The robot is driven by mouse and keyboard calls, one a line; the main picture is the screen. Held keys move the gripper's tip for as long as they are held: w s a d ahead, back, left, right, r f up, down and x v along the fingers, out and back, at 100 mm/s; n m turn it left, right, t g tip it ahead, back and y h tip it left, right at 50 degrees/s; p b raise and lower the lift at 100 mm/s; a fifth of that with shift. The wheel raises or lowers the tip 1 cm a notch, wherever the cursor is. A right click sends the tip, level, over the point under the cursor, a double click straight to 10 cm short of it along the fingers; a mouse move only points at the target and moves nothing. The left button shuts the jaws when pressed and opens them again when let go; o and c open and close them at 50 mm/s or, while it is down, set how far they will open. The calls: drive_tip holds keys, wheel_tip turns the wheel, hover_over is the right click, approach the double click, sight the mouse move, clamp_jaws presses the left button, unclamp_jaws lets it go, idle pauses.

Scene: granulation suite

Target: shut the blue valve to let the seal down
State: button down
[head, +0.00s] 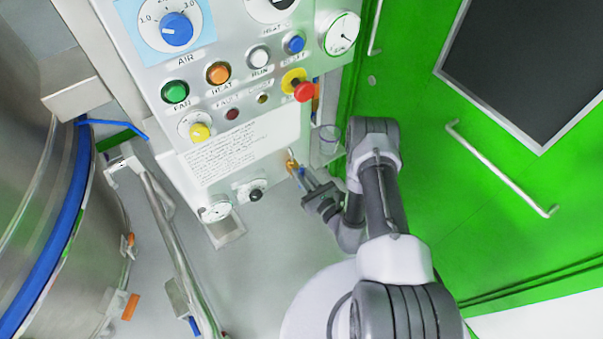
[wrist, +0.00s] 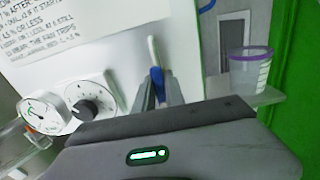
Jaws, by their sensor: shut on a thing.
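The blue valve's small lever (head: 302,172) is low on the right edge of the control panel, next to a brass-coloured fitting (head: 292,161). My gripper (head: 305,180) reaches it from the lower right, its fingers shut on the lever. In the wrist view the blue lever (wrist: 157,77) shows between my two fingertips (wrist: 160,86), with a pale upright piece (wrist: 152,50) rising behind it. The fingers hide part of the lever, so its exact angle is hard to tell. The seal cannot be made out for certain.
The panel (head: 250,150) carries several buttons, a red stop button (head: 304,92), a gauge (head: 214,211) and a black knob (head: 255,195) left of my gripper. A purple-rimmed cup (wrist: 250,68) stands close on the right. A steel vessel (head: 50,200) stands left, a green door (head: 480,150) right.

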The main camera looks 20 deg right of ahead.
drive_tip(key=shift+w+d+f+m+b, duration=0.15)
drive_tip(key=shift+d+f+m+b, duration=0.6)
drive_tip(key=shift+m, duration=2.2)
drive_tip(key=shift+w+d+f+m+b, duration=0.15)
drive_tip(key=shift+m+b, duration=1.1)
drive_tip(key=shift+m, duration=1.65)
drive_tip(key=shift+w+d+f+m+b, duration=0.15)
drive_tip(key=shift+d+f+m+b, duration=0.55)
drive_tip(key=shift+m, duration=2.25)
drive_tip(key=shift+a+r+b, duration=0.25)
drive_tip(key=shift+a+b, duration=0.05)
drive_tip(key=shift+b, duration=0.05)
drive_tip(key=c, duration=1.4)
unclamp_jaws()
